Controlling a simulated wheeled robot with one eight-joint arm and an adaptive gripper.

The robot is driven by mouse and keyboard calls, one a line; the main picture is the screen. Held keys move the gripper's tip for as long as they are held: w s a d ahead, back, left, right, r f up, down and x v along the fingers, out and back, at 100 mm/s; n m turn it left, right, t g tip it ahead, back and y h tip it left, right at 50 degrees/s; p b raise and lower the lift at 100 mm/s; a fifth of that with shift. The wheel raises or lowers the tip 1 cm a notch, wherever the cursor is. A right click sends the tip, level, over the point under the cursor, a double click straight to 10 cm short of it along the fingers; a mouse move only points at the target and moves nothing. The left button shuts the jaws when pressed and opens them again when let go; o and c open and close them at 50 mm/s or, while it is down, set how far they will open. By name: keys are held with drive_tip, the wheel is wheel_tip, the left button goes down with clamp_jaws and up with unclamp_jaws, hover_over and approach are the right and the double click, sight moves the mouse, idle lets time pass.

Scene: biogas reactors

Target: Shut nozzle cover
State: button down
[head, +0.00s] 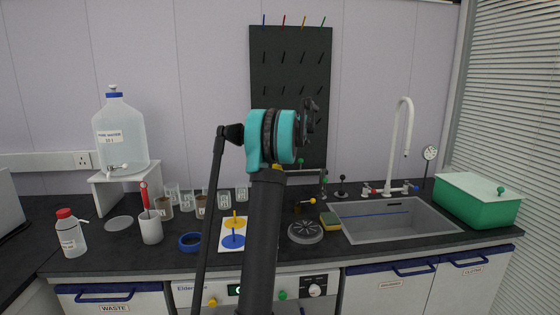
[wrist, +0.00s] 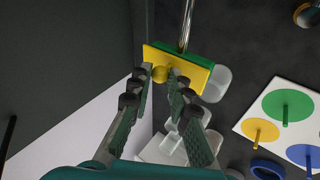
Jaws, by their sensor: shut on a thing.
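In the wrist view a yellow ball knob (wrist: 160,75) sits on a flat yellow plate (wrist: 196,69) with a green edge. A metal tube (wrist: 186,25) meets the plate from above. The plate may be the nozzle cover; I cannot tell whether it is fully shut. My gripper (wrist: 160,72) has its two dark fingertips on either side of the knob, shut on it. In the head view my gripper (head: 309,112) is raised in front of the pegboard, and the knob and plate are not clearly visible there.
A white mat (head: 222,245) with coloured discs and pegs lies below. Several beakers (head: 242,194), a blue ring (head: 190,242) and a white cup (head: 151,230) stand left. A sink (head: 395,222) and green bin (head: 477,203) are right. The dark pegboard (head: 290,60) stands behind.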

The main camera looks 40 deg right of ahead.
drive_tip(key=c, duration=1.7)
unclamp_jaws()
drive_tip(key=shift+d, duration=0.1)
drive_tip(key=shift+r, duration=0.1)
drive_tip(key=v, duration=1.1)
drive_tip(key=shift+s+r, duration=0.25)
drive_tip(key=shift+s, duration=0.05)
